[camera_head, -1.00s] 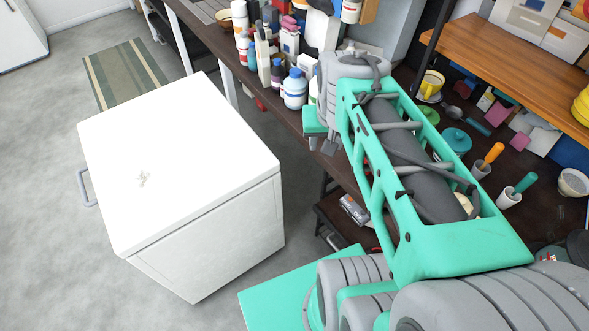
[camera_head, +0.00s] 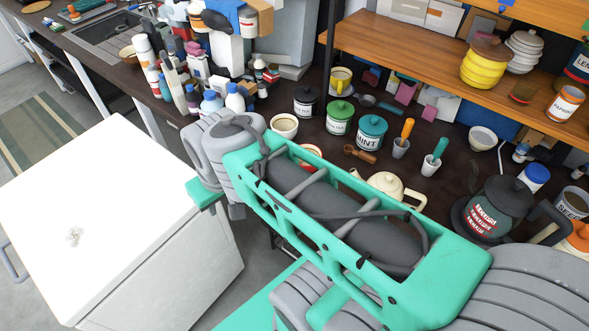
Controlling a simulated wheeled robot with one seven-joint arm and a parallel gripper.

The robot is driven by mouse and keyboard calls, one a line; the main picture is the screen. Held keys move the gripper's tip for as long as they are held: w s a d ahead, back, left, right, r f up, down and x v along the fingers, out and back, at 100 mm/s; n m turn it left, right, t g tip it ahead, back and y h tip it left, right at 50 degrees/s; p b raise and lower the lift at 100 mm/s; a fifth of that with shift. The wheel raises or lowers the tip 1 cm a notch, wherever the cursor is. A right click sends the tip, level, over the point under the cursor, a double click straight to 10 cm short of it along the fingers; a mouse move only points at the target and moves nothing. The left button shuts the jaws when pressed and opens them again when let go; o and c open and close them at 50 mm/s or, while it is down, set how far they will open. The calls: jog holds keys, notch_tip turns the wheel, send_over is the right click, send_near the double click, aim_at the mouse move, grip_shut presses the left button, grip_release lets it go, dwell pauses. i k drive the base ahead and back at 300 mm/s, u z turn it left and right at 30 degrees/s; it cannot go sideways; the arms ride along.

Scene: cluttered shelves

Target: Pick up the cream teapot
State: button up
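The cream teapot (camera_head: 386,184) stands on the dark counter, right of centre, just behind my arm. Its lid, spout and handle show; its lower part is hidden by the arm. My gripper (camera_head: 222,203) is only partly in view at the far left end of the arm, over the gap between the white cabinet and the counter. It is well to the left of the teapot and not touching it. Its fingers are too hidden to tell their opening.
Near the teapot stand a green canister (camera_head: 340,118), a mint canister (camera_head: 371,134), a cream bowl (camera_head: 285,126) and a dark kettle (camera_head: 490,212). A wooden shelf (camera_head: 400,50) overhangs the back. Bottles (camera_head: 211,103) crowd the left counter. A white cabinet (camera_head: 110,200) stands at left.

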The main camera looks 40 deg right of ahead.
aim_at(388, 183)
jog(key=k, duration=0.95)
jog(key=u, duration=0.95)
jog(key=i, duration=0.55)
jog(key=z, duration=2.85)
